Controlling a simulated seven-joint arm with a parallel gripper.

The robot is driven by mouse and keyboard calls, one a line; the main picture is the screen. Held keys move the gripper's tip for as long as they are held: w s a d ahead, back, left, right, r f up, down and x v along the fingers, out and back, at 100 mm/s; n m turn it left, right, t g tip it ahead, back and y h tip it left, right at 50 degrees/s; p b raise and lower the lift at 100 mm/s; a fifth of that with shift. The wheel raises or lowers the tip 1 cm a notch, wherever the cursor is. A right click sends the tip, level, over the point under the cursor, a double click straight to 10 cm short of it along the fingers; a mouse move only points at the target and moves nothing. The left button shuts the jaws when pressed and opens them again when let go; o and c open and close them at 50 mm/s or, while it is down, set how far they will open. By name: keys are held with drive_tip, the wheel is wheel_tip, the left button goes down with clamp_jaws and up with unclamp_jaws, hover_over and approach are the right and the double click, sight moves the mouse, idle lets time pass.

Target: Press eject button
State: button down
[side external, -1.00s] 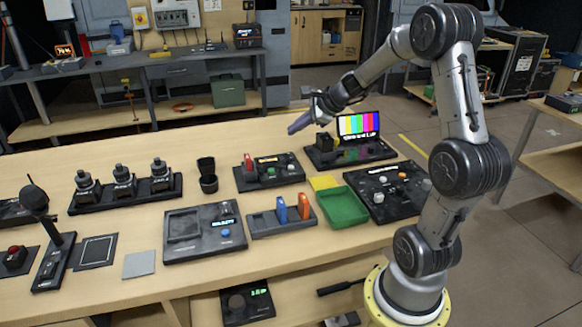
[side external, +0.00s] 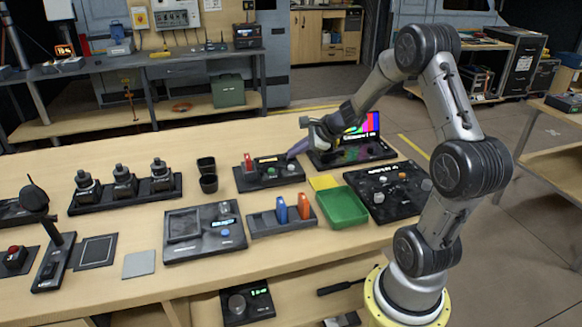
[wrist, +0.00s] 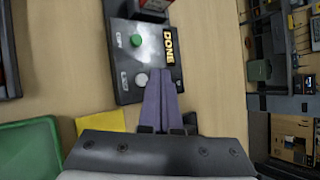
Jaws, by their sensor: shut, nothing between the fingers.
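A black device (side external: 269,174) stands on the table with a red piece at its left end. In the wrist view it shows a lit "DONE" display (wrist: 169,46), a green button (wrist: 136,41) and a light grey round button (wrist: 141,80). The small label beside the grey button is too blurred to read for sure. My gripper (side external: 291,155) is shut and empty, its purple fingers pointing down at the device's right end. In the wrist view the fingertips (wrist: 160,72) are close beside the grey button; I cannot tell whether they touch the device.
A console with a colour-bar screen (side external: 372,124) stands just behind and right of my gripper. A yellow pad (side external: 323,183), a green tray (side external: 343,222) and a black panel with knobs (side external: 405,207) lie in front.

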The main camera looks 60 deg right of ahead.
drive_tip(key=shift+f, duration=0.7)
drive_tip(key=shift+f, duration=0.1)
idle(1.5)
drive_tip(key=shift+f, duration=0.3)
drive_tip(key=shift+f, duration=0.45)
idle(0.9)
drive_tip(key=shift+r, duration=0.85)
drive_tip(key=shift+r, duration=2.5)
